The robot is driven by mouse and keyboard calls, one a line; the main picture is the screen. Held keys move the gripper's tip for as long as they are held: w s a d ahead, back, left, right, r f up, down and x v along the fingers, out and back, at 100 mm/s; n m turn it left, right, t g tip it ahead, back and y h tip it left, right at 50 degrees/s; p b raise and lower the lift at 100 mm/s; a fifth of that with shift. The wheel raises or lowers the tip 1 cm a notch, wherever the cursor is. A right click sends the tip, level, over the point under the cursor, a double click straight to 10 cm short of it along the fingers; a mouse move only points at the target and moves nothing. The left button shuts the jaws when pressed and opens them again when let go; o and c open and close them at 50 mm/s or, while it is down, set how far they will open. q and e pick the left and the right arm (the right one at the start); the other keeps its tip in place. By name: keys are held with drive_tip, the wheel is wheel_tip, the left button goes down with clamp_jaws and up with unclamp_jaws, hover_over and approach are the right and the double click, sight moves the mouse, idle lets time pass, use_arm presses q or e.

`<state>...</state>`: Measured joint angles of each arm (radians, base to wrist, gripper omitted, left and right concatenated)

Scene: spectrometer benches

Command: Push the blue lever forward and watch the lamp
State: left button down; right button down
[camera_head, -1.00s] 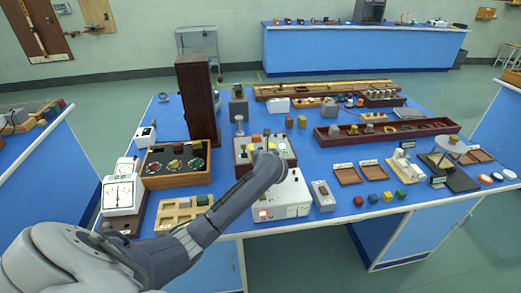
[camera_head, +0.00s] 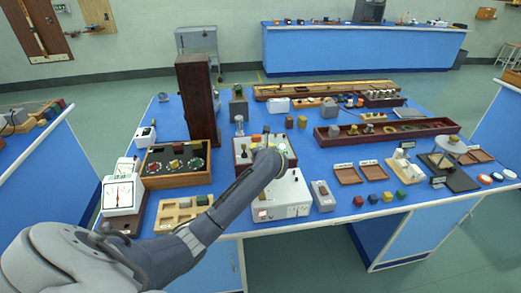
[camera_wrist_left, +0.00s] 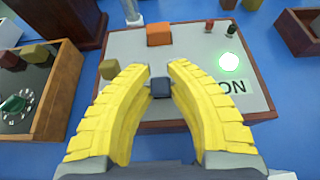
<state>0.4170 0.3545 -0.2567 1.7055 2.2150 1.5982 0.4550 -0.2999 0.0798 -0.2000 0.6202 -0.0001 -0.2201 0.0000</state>
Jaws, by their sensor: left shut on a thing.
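The blue lever's dark blue knob (camera_wrist_left: 160,87) sits between the yellow fingers of my left gripper (camera_wrist_left: 161,84), which is shut on it. The lever belongs to a grey-topped switch box (camera_wrist_left: 128,48) with a wooden frame. The lamp (camera_wrist_left: 229,62) on the box's right side glows bright pale green, beside an "ON" label (camera_wrist_left: 232,87). In the head view, my left arm reaches over the near part of the switch box (camera_head: 243,159) and hides the lever. My right gripper is in neither view.
On the box, an orange block (camera_wrist_left: 160,35) stands at the back and an olive knob (camera_wrist_left: 109,68) at the left. A wooden case with dials (camera_head: 178,181) is to the left. A white instrument box (camera_head: 289,203) lies in front, beneath my arm.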

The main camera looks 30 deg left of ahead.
use_arm(q)
drive_tip(key=g+h, duration=0.1)
drive_tip(key=w+a+g+h, duration=0.1)
drive_tip(key=shift+w+r+g, duration=0.15)
drive_tip(key=shift+w+g, duration=0.05)
drive_tip(key=shift+g, duration=0.2)
drive_tip(key=shift+w+a+g+h, duration=0.35)
drive_tip(key=shift+a+g+h, duration=0.05)
drive_tip(key=shift+g+h, duration=0.55)
drive_tip(key=shift+w+a+f+g+h, duration=0.2)
drive_tip(key=shift+g+h, duration=0.3)
drive_tip(key=shift+w+a+f+g+h, duration=0.15)
drive_tip(key=shift+g+h, duration=0.3)
drive_tip(key=c, duration=1.3)
unclamp_jaws()
drive_tip(key=shift+r, duration=0.1)
